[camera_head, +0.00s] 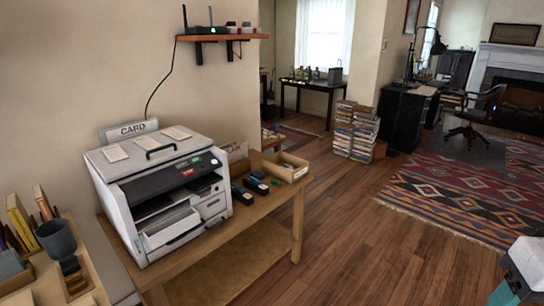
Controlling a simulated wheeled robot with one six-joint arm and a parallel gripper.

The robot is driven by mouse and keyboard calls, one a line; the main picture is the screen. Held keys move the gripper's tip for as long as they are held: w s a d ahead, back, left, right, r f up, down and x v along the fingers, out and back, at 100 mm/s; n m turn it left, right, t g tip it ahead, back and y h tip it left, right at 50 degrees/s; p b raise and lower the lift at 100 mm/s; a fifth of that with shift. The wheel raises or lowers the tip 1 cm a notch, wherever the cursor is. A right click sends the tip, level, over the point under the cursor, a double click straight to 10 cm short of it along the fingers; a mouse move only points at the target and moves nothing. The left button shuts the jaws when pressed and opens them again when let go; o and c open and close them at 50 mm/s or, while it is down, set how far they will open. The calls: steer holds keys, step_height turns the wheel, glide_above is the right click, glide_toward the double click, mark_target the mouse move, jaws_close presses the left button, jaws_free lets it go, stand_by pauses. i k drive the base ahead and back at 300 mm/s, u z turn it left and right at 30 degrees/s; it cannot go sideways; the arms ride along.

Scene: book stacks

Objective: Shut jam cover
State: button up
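A white copier (165,190) with a dark control panel (175,175) stands on a wooden table at left. In its front, below the panel, is a dark opening with a white tray-like flap (170,228) sticking outward; this looks like the jam cover standing open, but I cannot be sure. A smaller closed-looking panel (211,205) is to its right. At the lower right edge is a white, black and teal part of my arm, apparently my gripper (508,290), cut off by the frame. It is far from the copier, and its fingers are unclear.
The wooden table (255,245) also holds dark small items (250,187) and an open box (285,168). A crowded wooden tray (90,265) is at left. A shelf (222,37) hangs above. The wood floor (345,245) right of the table is clear.

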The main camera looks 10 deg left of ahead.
mark_target(162, 233)
steer(key=z, duration=2.3)
steer(key=k, duration=1.25)
steer(key=u, duration=1.85)
